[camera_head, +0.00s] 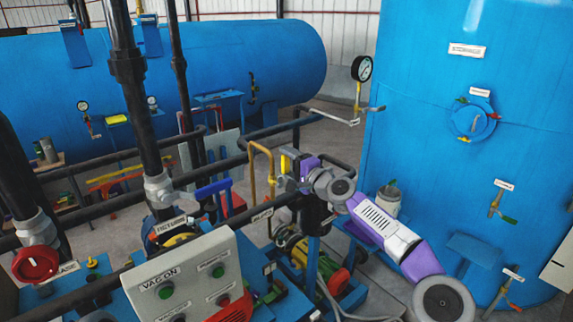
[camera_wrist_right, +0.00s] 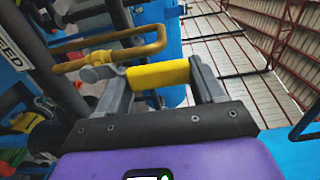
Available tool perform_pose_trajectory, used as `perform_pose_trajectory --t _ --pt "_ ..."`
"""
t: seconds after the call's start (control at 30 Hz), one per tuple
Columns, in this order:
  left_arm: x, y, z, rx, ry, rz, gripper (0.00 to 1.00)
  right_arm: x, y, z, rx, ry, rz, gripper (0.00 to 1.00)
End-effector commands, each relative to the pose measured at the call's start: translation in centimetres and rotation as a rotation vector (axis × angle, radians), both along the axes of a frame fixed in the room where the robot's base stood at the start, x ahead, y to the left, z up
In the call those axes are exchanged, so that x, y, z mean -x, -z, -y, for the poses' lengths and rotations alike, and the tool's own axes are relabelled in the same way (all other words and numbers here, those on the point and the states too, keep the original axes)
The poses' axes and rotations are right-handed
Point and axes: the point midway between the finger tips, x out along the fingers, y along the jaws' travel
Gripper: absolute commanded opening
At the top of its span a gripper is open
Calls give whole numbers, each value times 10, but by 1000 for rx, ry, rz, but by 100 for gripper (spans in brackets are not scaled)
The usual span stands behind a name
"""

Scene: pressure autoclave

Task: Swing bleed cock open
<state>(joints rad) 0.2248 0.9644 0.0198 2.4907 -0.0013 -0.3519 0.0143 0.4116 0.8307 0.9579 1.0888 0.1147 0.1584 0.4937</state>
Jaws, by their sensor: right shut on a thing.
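The bleed cock's yellow handle sleeve (camera_head: 285,163) shows at the middle of the head view, beside a bent brass pipe (camera_head: 271,165). My right gripper (camera_head: 290,172) is there, its purple arm coming in from the lower right. In the right wrist view the yellow sleeve (camera_wrist_right: 160,75) lies crosswise between the grey fingers of my right gripper (camera_wrist_right: 160,82), which is shut on it. The brass pipe (camera_wrist_right: 110,45) loops just beyond the fingers. The cock's body is largely hidden. A partly cropped label (camera_wrist_right: 14,52) ends in "EED". My left gripper is not in view.
Dark pipes (camera_head: 125,70) rise at the left, and others cross behind the handle. A control box (camera_head: 190,280) with push buttons and a red-handled valve (camera_head: 36,263) are in front. A large blue tank (camera_head: 430,130) stands at the right, a horizontal blue vessel (camera_head: 220,65) behind.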

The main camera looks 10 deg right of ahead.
Motion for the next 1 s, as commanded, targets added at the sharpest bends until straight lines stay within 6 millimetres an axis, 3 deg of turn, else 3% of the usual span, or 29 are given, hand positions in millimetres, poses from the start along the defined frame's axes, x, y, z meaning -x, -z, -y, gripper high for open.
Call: perform_pose_trajectory --t 0.4,0.43,0.47,0.77,1.0 --pt "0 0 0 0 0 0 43 0 -1 1 -16 1 -7 13" --pt "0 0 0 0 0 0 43 0 -1 1 -16 1 -7 71" --pt "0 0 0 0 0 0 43 0 -1 1 -16 1 -7 74" --pt "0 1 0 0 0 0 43 1 0 2 -11 1 -5 74" --pt "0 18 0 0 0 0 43 24 3 17 -8 3 -4 74"
